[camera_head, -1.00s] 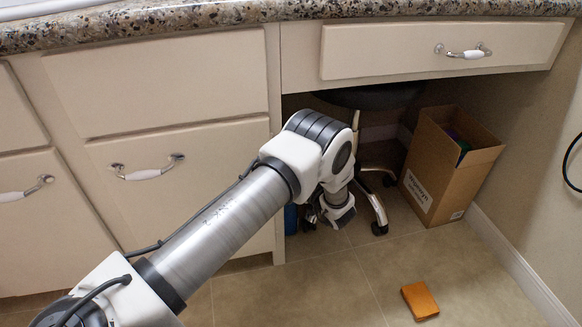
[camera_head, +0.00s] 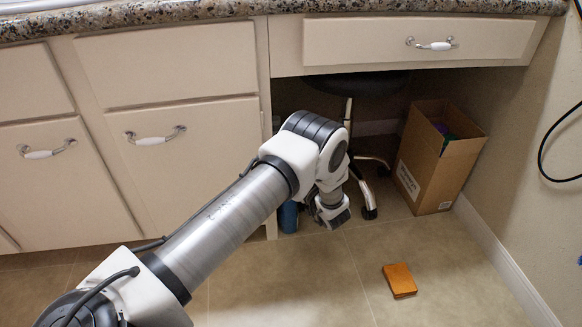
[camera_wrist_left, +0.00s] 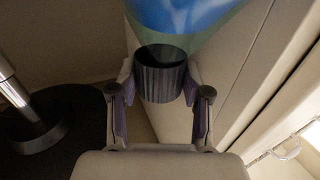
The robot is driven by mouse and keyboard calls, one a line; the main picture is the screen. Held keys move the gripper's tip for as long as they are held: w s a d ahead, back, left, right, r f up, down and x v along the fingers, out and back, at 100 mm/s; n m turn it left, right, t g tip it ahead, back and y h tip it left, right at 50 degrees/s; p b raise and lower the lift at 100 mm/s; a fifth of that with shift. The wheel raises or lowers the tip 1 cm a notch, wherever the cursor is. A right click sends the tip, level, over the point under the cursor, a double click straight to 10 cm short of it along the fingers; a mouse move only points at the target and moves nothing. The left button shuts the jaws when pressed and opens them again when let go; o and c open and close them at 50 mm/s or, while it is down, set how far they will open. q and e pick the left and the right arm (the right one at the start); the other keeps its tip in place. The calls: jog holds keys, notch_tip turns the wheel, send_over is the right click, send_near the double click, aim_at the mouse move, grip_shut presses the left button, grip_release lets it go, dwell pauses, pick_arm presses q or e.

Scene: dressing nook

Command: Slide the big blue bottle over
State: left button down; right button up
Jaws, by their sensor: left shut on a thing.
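The big blue bottle (camera_head: 289,217) stands in the knee space beside the right end of the cabinets, partly hidden behind my left arm in the head view. In the left wrist view its blue body (camera_wrist_left: 185,14) fills the top. Its dark ribbed cap (camera_wrist_left: 161,82) sits between the fingers of my left gripper (camera_wrist_left: 160,95), which is shut on it. In the head view the left gripper (camera_head: 312,212) is low under the counter, with its fingers mostly hidden. My right gripper is not in view.
A chair's metal post and feet (camera_head: 369,195) stand just right of the gripper. An open cardboard box (camera_head: 430,175) is against the right wall. An orange block (camera_head: 399,280) lies on the clear floor in front. Cabinet doors (camera_head: 182,165) are at the left.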

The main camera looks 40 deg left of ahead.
pick_arm(q)
jog(key=shift+s+f, duration=0.15)
jog(key=shift+f, duration=0.05)
jog(key=shift+c, duration=2.3)
grip_release()
jog(key=v, duration=0.8)
jog(key=shift+a+f, duration=0.1)
